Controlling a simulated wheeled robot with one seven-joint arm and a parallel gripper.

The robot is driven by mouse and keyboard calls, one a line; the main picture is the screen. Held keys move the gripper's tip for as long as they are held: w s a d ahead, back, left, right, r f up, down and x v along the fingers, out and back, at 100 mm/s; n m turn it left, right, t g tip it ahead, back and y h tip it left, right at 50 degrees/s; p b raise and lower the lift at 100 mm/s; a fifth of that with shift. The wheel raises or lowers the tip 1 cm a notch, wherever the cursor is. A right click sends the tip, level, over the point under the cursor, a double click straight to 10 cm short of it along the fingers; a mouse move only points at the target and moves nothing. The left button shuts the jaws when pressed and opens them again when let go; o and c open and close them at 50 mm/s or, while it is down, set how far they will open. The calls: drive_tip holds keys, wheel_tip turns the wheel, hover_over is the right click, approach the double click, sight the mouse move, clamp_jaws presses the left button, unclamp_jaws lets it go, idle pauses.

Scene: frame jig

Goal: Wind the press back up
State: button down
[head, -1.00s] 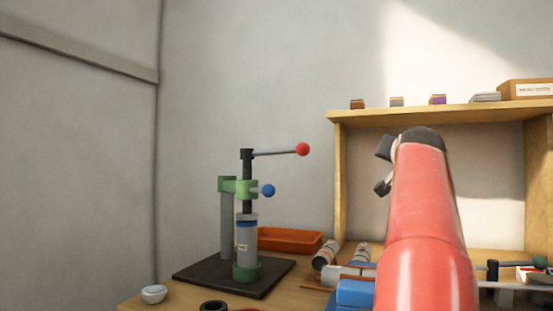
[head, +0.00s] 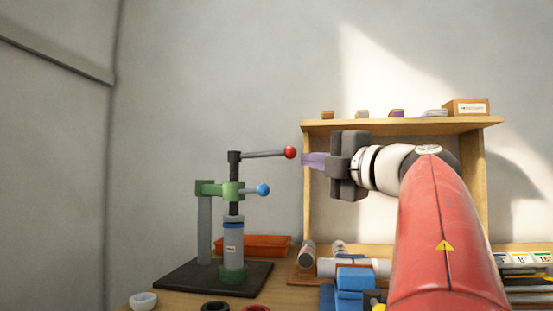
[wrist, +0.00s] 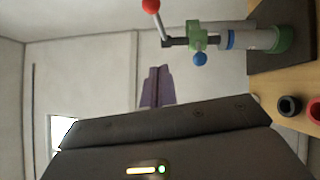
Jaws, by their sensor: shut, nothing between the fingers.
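The press (head: 233,215) stands upright on a black base plate (head: 213,279) at the left of the bench. Its dark screw (head: 234,178) rises above a green bracket (head: 222,189). A grey top lever ends in a red ball (head: 289,152), and a blue ball handle (head: 263,190) sticks out lower down. A grey cylinder sits beneath the screw in a green cup. My gripper (head: 305,160) is shut and empty, its purple fingers pointing left just beside the red ball, seemingly without touching it. In the wrist view, the fingers (wrist: 157,88) are together and the press (wrist: 225,40) appears sideways.
An orange tray (head: 262,246) lies behind the press. A wooden shelf (head: 400,126) with small blocks stands behind my arm. Blue blocks (head: 352,290) and cylinders crowd the bench on the right. A white bowl (head: 143,300) sits at the front left.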

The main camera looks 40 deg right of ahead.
approach(268, 154)
drive_tip(key=w+a, duration=0.3)
drive_tip(key=shift+w+d+r+p, duration=0.2)
drive_tip(key=shift+w+d+p, duration=0.25)
drive_tip(key=shift+d, duration=0.1)
drive_tip(key=shift+w+d+r+p, duration=0.2)
drive_tip(key=shift+w+d+p, duration=0.2)
drive_tip(key=shift+w+d, duration=0.1)
drive_tip(key=shift+w+d+r, duration=0.1)
drive_tip(key=shift+w+d, duration=0.3)
drive_tip(key=shift+y, duration=0.3)
